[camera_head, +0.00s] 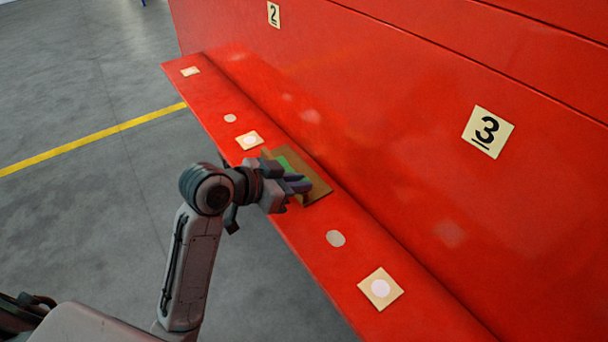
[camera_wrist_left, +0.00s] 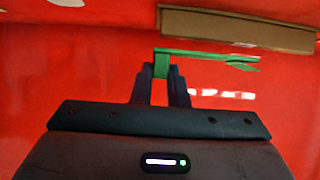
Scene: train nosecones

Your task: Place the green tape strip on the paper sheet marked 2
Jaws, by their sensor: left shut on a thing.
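My left gripper (camera_head: 297,186) is shut on the green tape strip (camera_wrist_left: 205,55). In the left wrist view the strip's left end is between the fingertips (camera_wrist_left: 161,76) and the rest sticks out to the right. In the head view the gripper is at the brown tray (camera_head: 317,184) on the red ledge, and green (camera_head: 291,158) shows just behind the fingers. The paper sheet marked 2 (camera_head: 273,14) is on the red wall at the top, well away from the gripper. My right gripper is not in view.
The red ledge (camera_head: 300,233) carries small tan squares with pale discs, one (camera_head: 381,288) near the front and one (camera_head: 249,140) beyond the gripper. Open grey floor (camera_head: 90,100) lies left of the ledge.

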